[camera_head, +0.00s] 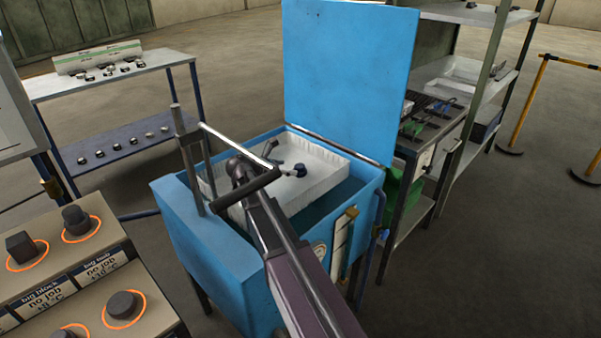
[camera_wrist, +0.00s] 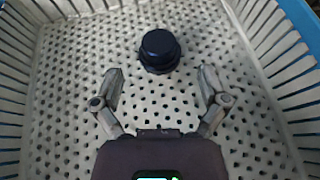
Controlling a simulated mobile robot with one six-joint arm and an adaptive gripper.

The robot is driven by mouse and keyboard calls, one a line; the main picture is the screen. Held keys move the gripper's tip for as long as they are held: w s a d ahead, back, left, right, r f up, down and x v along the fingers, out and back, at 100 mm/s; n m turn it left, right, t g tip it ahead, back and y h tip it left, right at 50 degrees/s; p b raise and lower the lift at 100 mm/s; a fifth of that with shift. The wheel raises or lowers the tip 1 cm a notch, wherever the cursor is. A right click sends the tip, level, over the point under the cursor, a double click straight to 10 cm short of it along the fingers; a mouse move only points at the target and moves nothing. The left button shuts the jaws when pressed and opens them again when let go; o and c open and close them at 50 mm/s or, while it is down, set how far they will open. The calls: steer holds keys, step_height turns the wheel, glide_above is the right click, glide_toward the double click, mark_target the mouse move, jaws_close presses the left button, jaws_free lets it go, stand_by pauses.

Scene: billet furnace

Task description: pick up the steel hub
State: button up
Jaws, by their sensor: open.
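The steel hub (camera_wrist: 159,50) is a dark, round, stepped piece standing on the perforated floor of a white basket (camera_wrist: 60,90). In the head view the hub (camera_head: 299,170) looks small and dark inside the basket (camera_head: 330,163). My gripper (camera_wrist: 159,72) is open, with its two fingers spread and pointing toward the hub in the wrist view. The hub is just beyond the fingertips, centred between them, and nothing is held. In the head view my arm covers part of the basket, and the gripper (camera_head: 280,160) is partly hidden.
The basket sits in a blue tank (camera_head: 215,250) with its blue lid (camera_head: 345,80) raised behind. A metal post (camera_head: 190,150) with a bar stands at the tank's left. A panel with dark sample pieces (camera_head: 122,305) is at the lower left. Shelving (camera_head: 430,120) stands close on the right.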

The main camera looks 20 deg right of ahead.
mark_target(295, 168)
steer(key=shift+b+x, duration=0.7)
steer(key=shift+x, duration=1.4)
jaws_close()
